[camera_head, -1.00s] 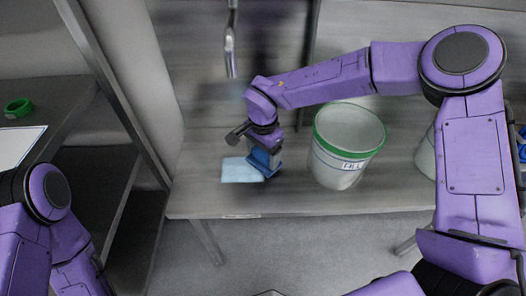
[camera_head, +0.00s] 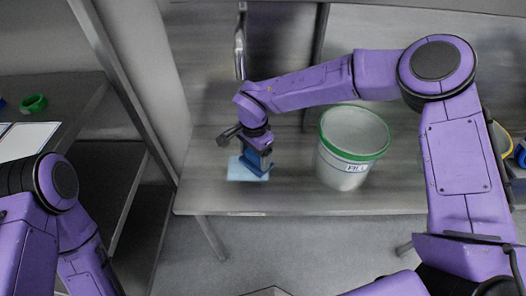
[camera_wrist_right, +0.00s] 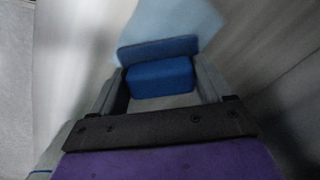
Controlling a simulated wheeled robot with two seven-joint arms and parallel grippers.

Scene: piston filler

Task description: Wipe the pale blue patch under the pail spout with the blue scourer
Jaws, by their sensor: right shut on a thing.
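The pale blue patch (camera_head: 240,172) lies on the grey bench top, below and slightly left of the spout (camera_head: 240,50). It also shows in the right wrist view (camera_wrist_right: 175,20), just beyond the scourer. My right gripper (camera_head: 262,166) is shut on the blue scourer (camera_wrist_right: 162,78) and holds it low at the right part of the patch. The gripper hides some of the patch in the head view. Whether the scourer touches the surface I cannot tell. My left arm is at the lower left of the head view; its gripper is out of the picture.
A white pail with a green rim (camera_head: 350,160) stands on the bench right of my right gripper. The bench's front edge is close below the patch. A separate dark shelf at the left holds a green ring (camera_head: 34,103) and a white sheet (camera_head: 25,141).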

